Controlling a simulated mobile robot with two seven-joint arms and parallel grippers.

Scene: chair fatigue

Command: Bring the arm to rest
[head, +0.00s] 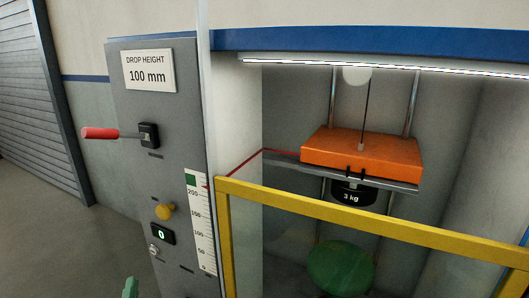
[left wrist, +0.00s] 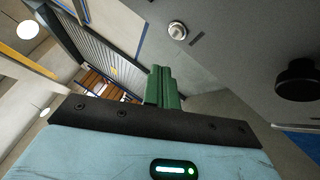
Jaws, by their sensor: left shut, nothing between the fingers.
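The green fingertips of my left gripper (head: 130,287) show at the bottom edge of the head view, below and left of the control panel's key switch (head: 153,250). In the left wrist view the green fingers (left wrist: 163,88) are together, with nothing between them. They are apart from the grey panel face, which fills the upper right of that view. The rest of the left arm is hidden in the head view. My right gripper is in neither view.

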